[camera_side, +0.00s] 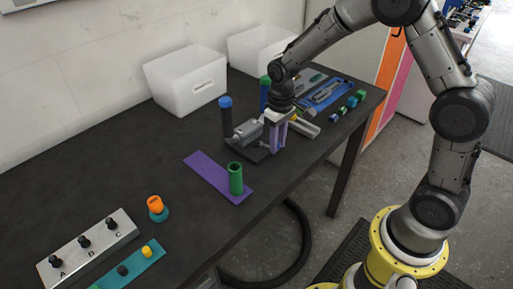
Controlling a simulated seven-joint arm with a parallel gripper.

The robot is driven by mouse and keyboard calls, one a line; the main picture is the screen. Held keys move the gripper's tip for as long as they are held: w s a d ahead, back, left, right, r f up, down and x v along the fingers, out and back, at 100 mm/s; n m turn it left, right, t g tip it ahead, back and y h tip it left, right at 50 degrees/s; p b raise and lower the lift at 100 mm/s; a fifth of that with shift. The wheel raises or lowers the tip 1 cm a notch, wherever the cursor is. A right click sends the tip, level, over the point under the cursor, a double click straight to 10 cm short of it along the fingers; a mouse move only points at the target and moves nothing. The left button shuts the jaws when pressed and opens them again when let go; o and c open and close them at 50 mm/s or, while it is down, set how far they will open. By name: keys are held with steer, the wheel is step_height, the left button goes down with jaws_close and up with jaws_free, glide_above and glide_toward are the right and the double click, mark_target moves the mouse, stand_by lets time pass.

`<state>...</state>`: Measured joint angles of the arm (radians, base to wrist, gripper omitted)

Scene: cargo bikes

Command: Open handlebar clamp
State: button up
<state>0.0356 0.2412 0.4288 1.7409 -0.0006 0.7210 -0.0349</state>
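A small grey metal device (248,130), which looks like the handlebar clamp, sits on a dark base plate (258,154) near the middle of the table. My gripper (278,140) points down at the right side of this device, with pale and purple parts at its end. At this size I cannot tell whether its fingers touch the device or stand just beside it. The gap between the fingers is not clear. The gripper hides part of the device's right side, and I cannot tell whether the clamp is open or closed.
A dark post with a blue top (226,117) stands close left of the device. A green cylinder (235,179) stands on a purple strip (208,172) in front. White bins (187,82) line the wall. A blue tool tray (327,94) lies behind right. The table's left middle is clear.

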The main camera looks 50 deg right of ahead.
steer(key=shift+o, duration=0.9)
steer(key=shift+s, duration=0.1)
steer(key=shift+r, duration=3.65)
steer(key=shift+r, duration=0.25)
steer(key=s+r+t, duration=0.4)
steer(key=s+r, duration=0.4)
steer(key=r, duration=0.5)
steer(key=s+a+f+t, duration=0.1)
steer(key=s+f, duration=0.1)
steer(key=s, duration=1.3)
steer(key=shift+a+f, duration=0.2)
steer(key=shift+f, duration=0.05)
